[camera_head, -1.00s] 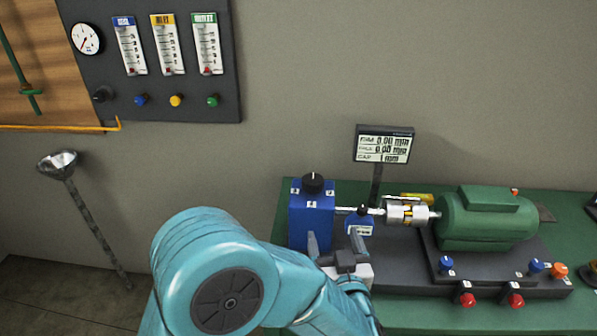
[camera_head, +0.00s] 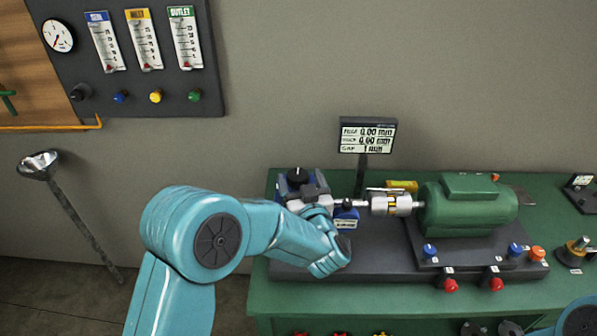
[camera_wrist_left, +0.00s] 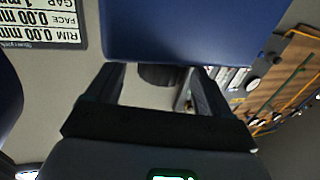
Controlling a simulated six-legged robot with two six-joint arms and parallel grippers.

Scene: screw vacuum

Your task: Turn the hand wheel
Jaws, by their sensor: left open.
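A black round knob (camera_head: 297,176), which looks like the hand wheel, sits on top of the blue block at the left end of the bench rig. My left gripper (camera_head: 312,190) is open in front of the block and hides most of its front. In the left wrist view the block (camera_wrist_left: 180,30) fills the upper middle, and the dark knob (camera_wrist_left: 160,75) shows between my two spread fingers (camera_wrist_left: 155,95). Whether the fingers touch the knob I cannot tell. Part of my right arm shows at the lower right, without its gripper.
A small blue unit (camera_head: 345,218), a coupling (camera_head: 390,203) and a green motor (camera_head: 468,208) stand right of the block. A display (camera_head: 367,136) rises behind. A gauge panel (camera_head: 150,95) hangs at upper left.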

